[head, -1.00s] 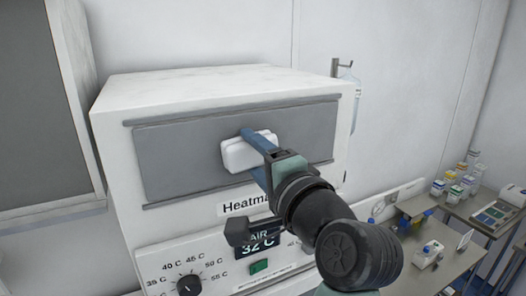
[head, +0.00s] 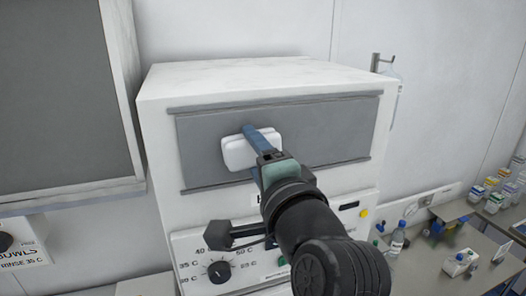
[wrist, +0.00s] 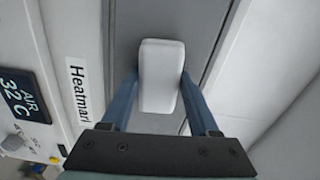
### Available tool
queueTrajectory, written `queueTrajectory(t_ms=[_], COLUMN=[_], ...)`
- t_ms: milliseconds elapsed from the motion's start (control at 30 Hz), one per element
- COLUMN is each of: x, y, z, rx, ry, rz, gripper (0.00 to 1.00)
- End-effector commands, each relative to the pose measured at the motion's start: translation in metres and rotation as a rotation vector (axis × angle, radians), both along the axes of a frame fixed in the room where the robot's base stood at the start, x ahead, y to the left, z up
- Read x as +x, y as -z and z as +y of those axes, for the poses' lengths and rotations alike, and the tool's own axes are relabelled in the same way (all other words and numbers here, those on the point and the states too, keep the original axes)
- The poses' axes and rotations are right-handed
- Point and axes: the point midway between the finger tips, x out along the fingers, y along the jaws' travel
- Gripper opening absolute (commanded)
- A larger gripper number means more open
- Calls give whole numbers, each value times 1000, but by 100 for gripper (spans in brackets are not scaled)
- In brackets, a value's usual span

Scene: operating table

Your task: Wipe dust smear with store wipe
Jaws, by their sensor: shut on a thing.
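My gripper (head: 254,150) is shut on a white, rounded block (head: 236,152), which appears to be the wipe. The block is in front of the grey panel (head: 325,132) on the white Heatmark cabinet (head: 255,78), left of the panel's middle. It looks close against the panel, but I cannot tell if it touches. In the wrist view the block (wrist: 161,70) sits between the two blue fingers, with the grey panel behind it. I can make out no dust smear; the block and my arm hide part of the panel.
The cabinet has a temperature dial (head: 219,271) below the panel. A grey-fronted unit (head: 62,95) stands close on the left. A table (head: 430,260) with bottles and small boxes is at the lower right. A hook (head: 379,62) is on the wall behind.

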Motion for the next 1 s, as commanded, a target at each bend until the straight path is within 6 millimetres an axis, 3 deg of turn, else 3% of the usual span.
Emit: queueTrajectory(t_ms=[267, 733, 1000], x=[-7, -51, -57], y=[0, 0, 0], z=[-3, -18, -20], rx=[1, 0, 1], ry=[1, 2, 1], rz=[-1, 0, -1], gripper=[17, 17, 17])
